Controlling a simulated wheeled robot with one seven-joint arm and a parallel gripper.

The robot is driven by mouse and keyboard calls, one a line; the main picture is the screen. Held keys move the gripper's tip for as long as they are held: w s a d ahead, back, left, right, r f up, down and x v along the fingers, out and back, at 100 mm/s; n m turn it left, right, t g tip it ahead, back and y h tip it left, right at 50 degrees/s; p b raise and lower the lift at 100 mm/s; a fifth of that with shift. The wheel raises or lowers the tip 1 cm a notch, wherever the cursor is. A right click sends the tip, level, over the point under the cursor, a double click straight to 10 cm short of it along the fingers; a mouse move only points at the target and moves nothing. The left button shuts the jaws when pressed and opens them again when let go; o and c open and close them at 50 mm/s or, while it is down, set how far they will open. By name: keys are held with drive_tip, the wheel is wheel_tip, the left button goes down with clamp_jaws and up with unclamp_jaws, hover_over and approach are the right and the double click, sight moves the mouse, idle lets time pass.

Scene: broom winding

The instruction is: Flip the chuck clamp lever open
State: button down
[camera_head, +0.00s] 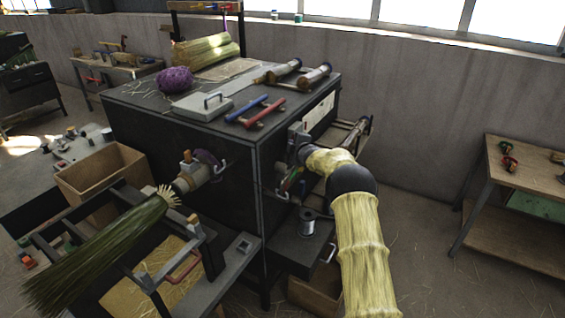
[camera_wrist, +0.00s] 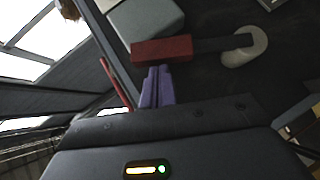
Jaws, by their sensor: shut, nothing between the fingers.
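In the wrist view, my gripper (camera_wrist: 157,86) shows as two purple fingers lying together, shut and empty. Their tips are just below the red grip (camera_wrist: 162,49) of a lever; I cannot tell whether they touch it. A dark bar (camera_wrist: 222,44) runs right from the grip to a pale rounded piece (camera_wrist: 247,46). This looks like the chuck clamp lever. In the head view, the lever cannot be made out clearly and my fingertips are not clearly visible beside the dark machine (camera_head: 190,130).
A green broom (camera_head: 100,245) sits in the machine's left side. Blue (camera_head: 247,108) and red (camera_head: 266,112) handles lie on its top. A wire spool (camera_head: 308,222) stands low at its right side. A wooden table (camera_head: 530,185) is at far right, with clear floor before it.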

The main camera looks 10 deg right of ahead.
drive_tip(key=shift+d, duration=0.5)
drive_tip(key=s+a+r+b, duration=0.2)
drive_tip(key=s+r+b, duration=0.3)
drive_tip(key=s+b, duration=0.5)
drive_tip(key=s+f+m+g+h+p, duration=0.1)
drive_tip(key=s+f+m+g, duration=0.2)
drive_tip(key=s, duration=1.2)
drive_tip(key=s+a+f+m+g+p, duration=0.1)
drive_tip(key=s+f+m+g, duration=0.3)
drive_tip(key=s, duration=1.2)
drive_tip(key=s+f+m+g+h+p, duration=0.1)
drive_tip(key=s+f+m+g, duration=0.2)
drive_tip(key=s+m, duration=0.6)
drive_tip(key=s+g, duration=0.2)
drive_tip(key=s, duration=0.4)
drive_tip(key=shift+s+a+f+h, duration=0.25)
drive_tip(key=shift+s+h, duration=0.05)
